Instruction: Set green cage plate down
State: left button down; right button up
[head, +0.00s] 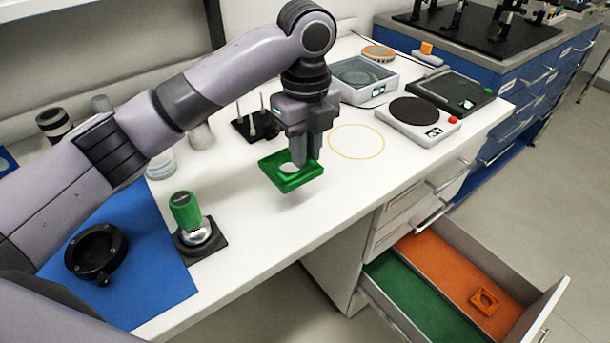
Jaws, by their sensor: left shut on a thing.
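The green cage plate (285,180) is a square green frame with a round hole. My left gripper (305,162) points down and is shut on the plate's edge. The plate hangs over the white bench top (258,232), with a faint shadow below it, so it seems to be held just above the surface. A thin yellow circle (357,155) is marked on the bench to the right of the plate. An open drawer below the bench has a green compartment (425,300) and an orange compartment (440,262). My right gripper is not in view.
A green-topped device (187,212) on a black base and a black ring mount (97,252) on a blue mat (155,280) stand at left. A round-plated instrument (415,116) stands at right. An orange plate (484,301) lies in the orange compartment.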

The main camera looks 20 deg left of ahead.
aim_at(306, 187)
pick_arm(q)
jog(key=shift+f, duration=2.8)
jog(key=c, duration=1)
grip_release()
jog(key=shift+f, duration=0.15)
jog(key=shift+c, duration=0.2)
notch_tip(306, 187, up, 12)
jog(key=shift+r+p, duration=0.15)
jog(key=shift+p, duration=0.4)
